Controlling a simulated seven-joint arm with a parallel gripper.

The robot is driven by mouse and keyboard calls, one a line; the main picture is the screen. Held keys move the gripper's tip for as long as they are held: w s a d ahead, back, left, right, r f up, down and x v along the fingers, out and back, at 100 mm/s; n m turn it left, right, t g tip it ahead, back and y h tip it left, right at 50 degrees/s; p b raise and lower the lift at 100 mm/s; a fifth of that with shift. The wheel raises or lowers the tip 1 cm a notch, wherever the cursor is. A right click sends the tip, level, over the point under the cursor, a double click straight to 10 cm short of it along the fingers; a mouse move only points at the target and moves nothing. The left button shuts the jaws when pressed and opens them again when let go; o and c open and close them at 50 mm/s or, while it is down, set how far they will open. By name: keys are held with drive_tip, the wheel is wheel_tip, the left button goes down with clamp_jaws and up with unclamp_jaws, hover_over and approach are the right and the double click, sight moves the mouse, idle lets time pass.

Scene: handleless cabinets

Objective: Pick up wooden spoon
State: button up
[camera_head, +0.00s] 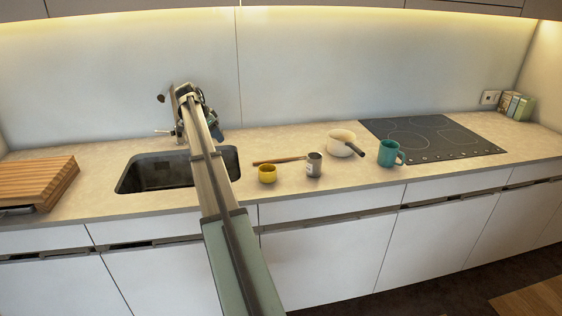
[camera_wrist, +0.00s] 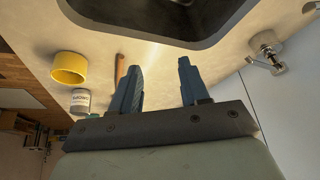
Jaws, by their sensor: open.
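The wooden spoon (camera_head: 280,160) is a thin brown stick lying on the counter behind the yellow cup (camera_head: 267,174) and the grey can (camera_head: 314,164). In the wrist view only part of the spoon (camera_wrist: 119,68) shows, left of the fingers, and the left finger hides some of it. My gripper (camera_wrist: 160,66) is open and empty, with blue fingers apart. In the head view my gripper (camera_head: 215,126) is over the counter by the sink's back right, left of the spoon and not touching it.
The sink (camera_head: 158,172) is a dark recess left of the spoon, with a faucet (camera_wrist: 266,48) behind it. A cream pot (camera_head: 341,139) and a teal mug (camera_head: 389,153) stand to the right, by the black cooktop (camera_head: 430,137). A wooden board (camera_head: 38,180) lies far left.

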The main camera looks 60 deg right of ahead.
drive_tip(key=s+d+r+m+g+y, duration=0.15)
drive_tip(key=s+d+m, duration=0.45)
drive_tip(key=s, duration=0.6)
hover_over(260, 162)
drive_tip(key=shift+g+y, duration=0.25)
drive_tip(key=shift+y, duration=0.1)
wheel_tip(260, 162, down, 8)
drive_tip(key=shift+d+r, duration=0.1)
drive_tip(key=shift+r, duration=0.1)
drive_tip(key=shift+d+x, duration=0.2)
drive_tip(key=shift+x, duration=1.2)
drive_tip(key=shift+d+x, duration=0.25)
drive_tip(key=shift+x, duration=1.15)
drive_tip(key=shift+r, duration=0.1)
drive_tip(key=shift+c, duration=0.3)
clamp_jaws()
